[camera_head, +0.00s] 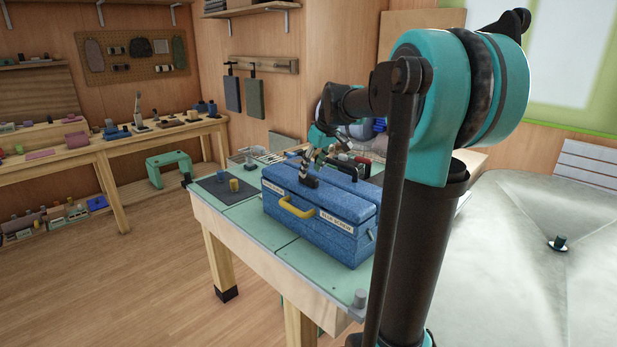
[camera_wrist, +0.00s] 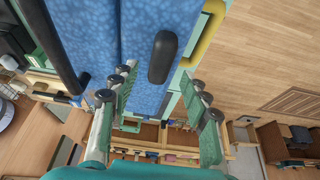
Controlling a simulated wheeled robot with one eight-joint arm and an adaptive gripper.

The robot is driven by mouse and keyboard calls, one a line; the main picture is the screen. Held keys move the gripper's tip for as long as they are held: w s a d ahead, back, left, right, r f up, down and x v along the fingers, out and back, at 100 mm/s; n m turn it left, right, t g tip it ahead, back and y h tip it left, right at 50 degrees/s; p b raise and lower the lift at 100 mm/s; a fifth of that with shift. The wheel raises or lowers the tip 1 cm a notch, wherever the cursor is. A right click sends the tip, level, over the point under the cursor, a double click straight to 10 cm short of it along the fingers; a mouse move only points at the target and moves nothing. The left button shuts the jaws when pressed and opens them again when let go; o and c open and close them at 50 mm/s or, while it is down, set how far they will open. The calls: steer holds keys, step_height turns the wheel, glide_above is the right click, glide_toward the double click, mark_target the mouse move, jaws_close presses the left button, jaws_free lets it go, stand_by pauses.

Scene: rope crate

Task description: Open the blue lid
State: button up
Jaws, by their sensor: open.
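A blue speckled box (camera_head: 320,225) stands on the green-topped table, with a yellow front handle (camera_head: 297,208) and a label. Its blue lid (camera_head: 335,195) lies flat and looks closed, in two panels with a seam between them. A dark grip (camera_head: 308,179) stands on the front panel; it shows as a rounded black bar (camera_wrist: 163,57) in the wrist view. My gripper (camera_wrist: 160,80) is open and empty, its fingers on either side of the lower end of that bar. I cannot tell whether they touch it. In the head view the gripper is small and partly hidden by my arm.
The table (camera_head: 235,212) has a dark mat with small pieces left of the box. A grey tray (camera_head: 250,157) and colored items sit behind it. A workbench (camera_head: 100,150) runs along the left wall.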

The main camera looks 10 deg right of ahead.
mark_target(309, 175)
steer(key=shift+x, duration=2.05)
steer(key=shift+c, duration=0.3)
jaws_close()
